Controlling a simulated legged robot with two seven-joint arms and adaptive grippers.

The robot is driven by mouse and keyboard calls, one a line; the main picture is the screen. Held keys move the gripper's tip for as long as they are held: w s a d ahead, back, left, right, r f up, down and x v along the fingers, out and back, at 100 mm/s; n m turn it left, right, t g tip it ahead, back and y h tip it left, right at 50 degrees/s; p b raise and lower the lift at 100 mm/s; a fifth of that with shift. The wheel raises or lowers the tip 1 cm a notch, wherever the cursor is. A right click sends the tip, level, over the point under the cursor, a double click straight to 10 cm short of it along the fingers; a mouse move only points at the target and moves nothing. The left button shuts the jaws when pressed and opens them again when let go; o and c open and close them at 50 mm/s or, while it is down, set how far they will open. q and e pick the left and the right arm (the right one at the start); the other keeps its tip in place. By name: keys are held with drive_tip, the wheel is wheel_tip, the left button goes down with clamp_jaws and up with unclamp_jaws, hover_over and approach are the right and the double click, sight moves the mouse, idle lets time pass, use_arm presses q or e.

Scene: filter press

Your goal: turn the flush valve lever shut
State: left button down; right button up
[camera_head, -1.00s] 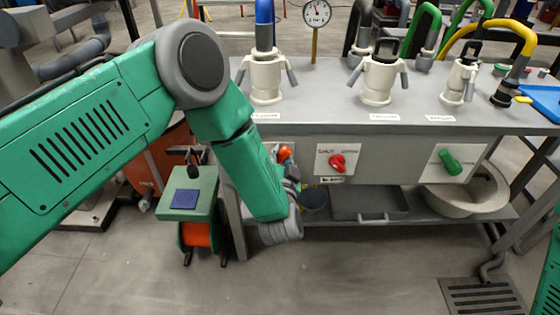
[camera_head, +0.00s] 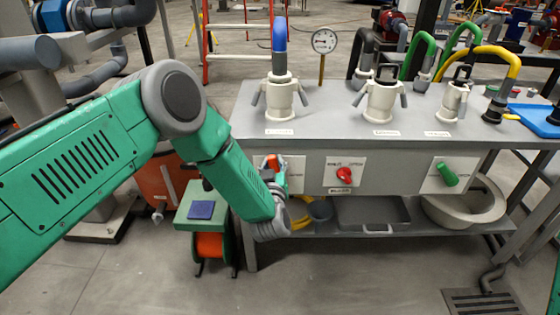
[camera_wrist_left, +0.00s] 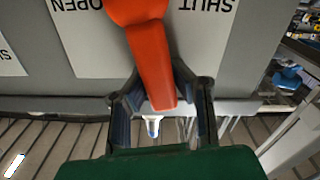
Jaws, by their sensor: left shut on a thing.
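The orange valve lever (camera_wrist_left: 150,55) sits on a white plate (camera_wrist_left: 213,40) marked OPEN and SHUT, upside down in the left wrist view. Its handle runs from the hub at the top down between the two fingers of my left gripper (camera_wrist_left: 162,108), slightly slanted. The gripper is shut on the handle. In the head view only a bit of the orange lever (camera_head: 273,161) shows at the bench's left front. The left gripper (camera_head: 276,182) is mostly hidden behind my forearm there. My right gripper is out of view.
The bench front also carries a red knob (camera_head: 344,175) and a green lever (camera_head: 447,174) to the right. White fittings with hoses and a gauge (camera_head: 324,41) stand above. A green stand (camera_head: 197,208) is left of the bench. A grey tray (camera_head: 370,212) lies on the lower shelf.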

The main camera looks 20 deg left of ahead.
use_arm(q)
drive_tip(key=shift+s+a+f+n, duration=0.2)
drive_tip(key=shift+a+f+n, duration=0.25)
drive_tip(key=shift+n, duration=0.6)
drive_tip(key=shift+s+a+f+n, duration=0.25)
drive_tip(key=shift+a+n, duration=0.35)
drive_tip(key=shift+n, duration=0.5)
drive_tip(key=shift+s+a+f+n, duration=0.15)
drive_tip(key=shift+a+f+n, duration=0.35)
drive_tip(key=shift+n, duration=0.55)
drive_tip(key=c, duration=1.3)
unclamp_jaws()
drive_tip(key=shift+s, duration=0.1)
drive_tip(key=shift+a+r, duration=0.1)
drive_tip(key=v, duration=1.2)
